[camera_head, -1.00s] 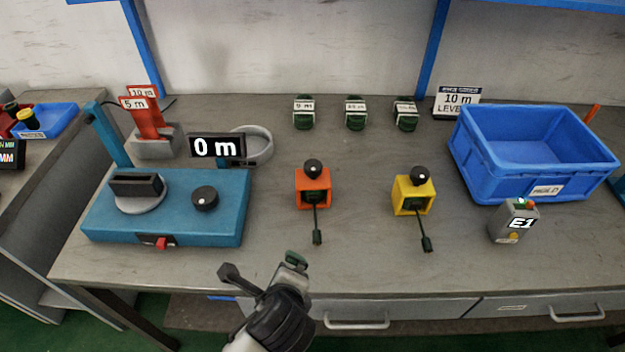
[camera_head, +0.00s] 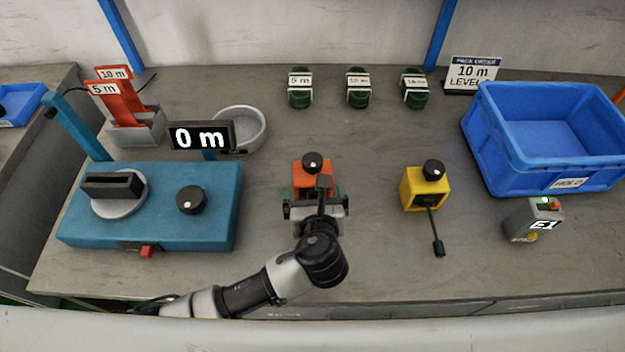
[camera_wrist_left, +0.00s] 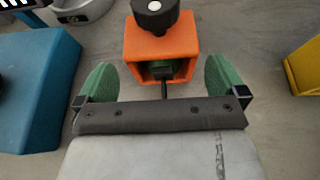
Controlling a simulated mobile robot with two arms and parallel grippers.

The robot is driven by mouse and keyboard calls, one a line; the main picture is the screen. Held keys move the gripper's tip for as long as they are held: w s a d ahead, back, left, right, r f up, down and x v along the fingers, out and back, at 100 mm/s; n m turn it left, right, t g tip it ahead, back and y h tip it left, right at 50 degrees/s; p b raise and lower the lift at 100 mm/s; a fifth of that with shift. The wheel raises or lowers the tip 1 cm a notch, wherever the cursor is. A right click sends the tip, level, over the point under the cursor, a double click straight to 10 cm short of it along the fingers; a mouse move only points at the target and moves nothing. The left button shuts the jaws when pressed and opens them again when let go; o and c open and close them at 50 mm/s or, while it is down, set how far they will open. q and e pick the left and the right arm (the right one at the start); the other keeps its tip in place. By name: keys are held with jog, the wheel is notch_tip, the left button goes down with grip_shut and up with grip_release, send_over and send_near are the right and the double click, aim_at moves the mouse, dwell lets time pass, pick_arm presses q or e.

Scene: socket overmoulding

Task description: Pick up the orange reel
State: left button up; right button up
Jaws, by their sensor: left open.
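The orange reel (camera_head: 311,174) is a small box-shaped unit with a black knob on top, standing on the grey bench. In the left wrist view the orange reel (camera_wrist_left: 161,48) shows its open front with a dark green core and a black cable coming out. My left gripper (camera_head: 315,202) is at the front of the reel. Its green fingertips (camera_wrist_left: 160,78) are spread, one to each side of the reel's front, with visible gaps and nothing held. The arm hides the reel's lower front and cable in the head view. My right gripper is not in view.
A yellow reel (camera_head: 425,188) with a cable stands to the right. A blue machine (camera_head: 215,210) with a "0 m" display (camera_head: 201,137) is at the left. A blue crate (camera_head: 480,155) and a grey E1 box (camera_head: 530,222) are at the right. Several green coils (camera_head: 358,88) stand behind.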

aim_at(314, 181)
pick_arm(q)
jog(key=x, duration=0.4)
jog(key=shift+w+f, duration=0.1)
jog(key=shift+w, duration=0.35)
jog(key=shift+c, duration=0.6)
jog(key=c, duration=0.7)
jog(key=shift+o, duration=0.2)
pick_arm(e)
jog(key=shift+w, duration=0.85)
